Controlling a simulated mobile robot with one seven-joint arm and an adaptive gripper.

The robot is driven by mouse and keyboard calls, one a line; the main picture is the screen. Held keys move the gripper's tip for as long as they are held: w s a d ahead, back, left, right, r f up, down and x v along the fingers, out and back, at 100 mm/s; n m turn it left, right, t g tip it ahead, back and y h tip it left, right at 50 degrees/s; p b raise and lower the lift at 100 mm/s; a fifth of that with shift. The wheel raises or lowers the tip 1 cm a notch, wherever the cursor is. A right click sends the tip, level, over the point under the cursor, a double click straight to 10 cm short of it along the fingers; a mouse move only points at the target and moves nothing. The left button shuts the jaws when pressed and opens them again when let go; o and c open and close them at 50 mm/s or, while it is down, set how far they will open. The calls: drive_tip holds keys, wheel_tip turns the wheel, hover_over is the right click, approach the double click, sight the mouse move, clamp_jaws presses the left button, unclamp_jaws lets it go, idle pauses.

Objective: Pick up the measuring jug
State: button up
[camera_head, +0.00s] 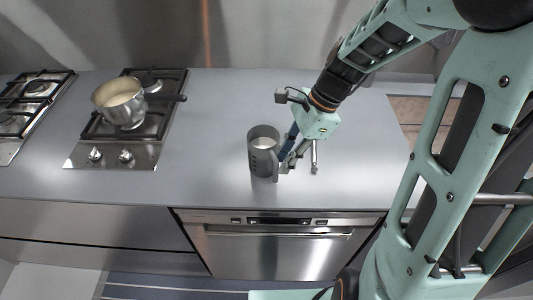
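The measuring jug (262,154) is a dark grey, upright cup with pale markings on its side and a light interior. It stands on the grey countertop near the front edge, above the oven. My gripper (298,168) reaches down from the upper right, just to the right of the jug. Its fingers are spread apart, with the left finger close against the jug's right side and the right finger off to the right over bare counter. Whether the left finger touches the jug, and where the jug's handle lies, is hard to tell.
A metal pot (120,108) with pale contents sits on the hob (112,154) to the left, its dark handle pointing right. Another hob (10,128) is at the far left. The counter (215,120) between pot and jug is clear. A steel oven (280,255) is below.

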sight(275, 181)
drive_tip(key=shift+x, duration=3.1)
clamp_jaws()
